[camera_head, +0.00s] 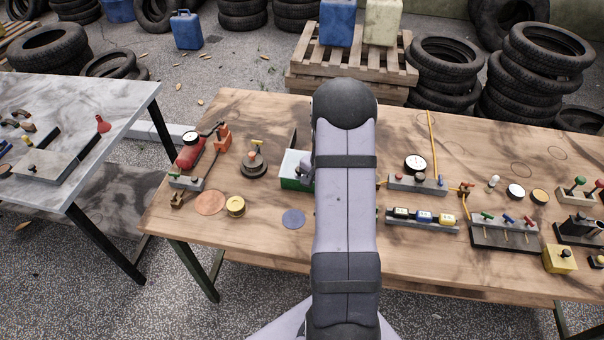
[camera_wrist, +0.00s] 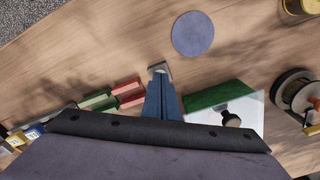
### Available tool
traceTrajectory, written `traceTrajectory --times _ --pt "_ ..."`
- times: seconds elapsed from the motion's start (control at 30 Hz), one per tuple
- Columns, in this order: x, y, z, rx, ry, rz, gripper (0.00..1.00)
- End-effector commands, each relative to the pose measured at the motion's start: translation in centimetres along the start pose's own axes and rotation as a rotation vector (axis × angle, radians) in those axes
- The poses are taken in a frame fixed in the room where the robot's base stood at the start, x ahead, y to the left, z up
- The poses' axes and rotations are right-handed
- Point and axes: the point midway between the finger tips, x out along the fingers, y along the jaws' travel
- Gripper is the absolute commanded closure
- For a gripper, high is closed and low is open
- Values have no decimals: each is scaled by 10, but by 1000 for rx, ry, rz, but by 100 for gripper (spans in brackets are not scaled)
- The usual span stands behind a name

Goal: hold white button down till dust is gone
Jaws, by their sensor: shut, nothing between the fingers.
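My gripper (camera_wrist: 160,75) points down at the tabletop in the wrist view, its blue fingers shut with nothing between them. Its tips are at a small grey block (camera_wrist: 166,66) with a pale spot at the tips. The pale spot may be the white button, but the fingers cover much of it, and I cannot tell whether they touch or press it. In the head view my arm hides the gripper and this block. I cannot make out any dust for certain.
A white and green box (camera_wrist: 222,102) with a dark knob stands right of the fingers, also left of my arm in the head view (camera_head: 289,183). Red and green blocks (camera_wrist: 128,94) lie left of the fingers. A flat purple disc (camera_wrist: 193,34) lies nearby on the wooden table (camera_head: 270,245).

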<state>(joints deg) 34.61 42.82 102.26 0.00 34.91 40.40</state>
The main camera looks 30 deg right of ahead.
Motion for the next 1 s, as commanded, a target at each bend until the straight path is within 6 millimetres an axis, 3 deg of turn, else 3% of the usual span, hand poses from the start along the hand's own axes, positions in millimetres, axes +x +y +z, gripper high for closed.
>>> traceTrajectory --times 0.47,1.0 --pt "-4 0 0 0 -1 1 100" --pt "-51 0 0 0 0 0 100"
